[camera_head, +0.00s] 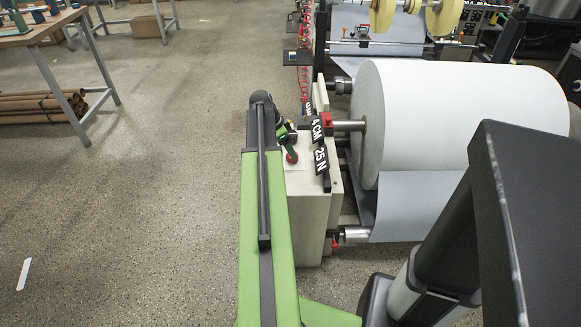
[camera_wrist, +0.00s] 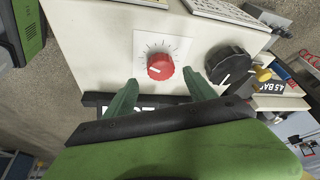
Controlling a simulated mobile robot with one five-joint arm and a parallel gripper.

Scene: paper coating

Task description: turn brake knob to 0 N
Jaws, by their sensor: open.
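A red knob (camera_wrist: 160,66) with a white pointer mark sits on a white dial plate with tick marks, on a pale machine box. Its pointer is toward the lower left in the wrist view. My gripper (camera_wrist: 160,77) is open, its two green fingers on either side of the knob's near edge; I cannot tell whether they touch it. In the head view, my gripper (camera_head: 287,141) is above the box (camera_head: 305,205), with a red knob (camera_head: 292,158) just below it. A black sign reading 25 N (camera_head: 321,161) stands beside it. No knob label is readable.
A larger black knob (camera_wrist: 228,66) sits close to the right of the red one in the wrist view. A sign reading 4 CM (camera_head: 316,130) and a big white paper roll (camera_head: 455,120) are right of the box. Open floor (camera_head: 170,200) lies to the left.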

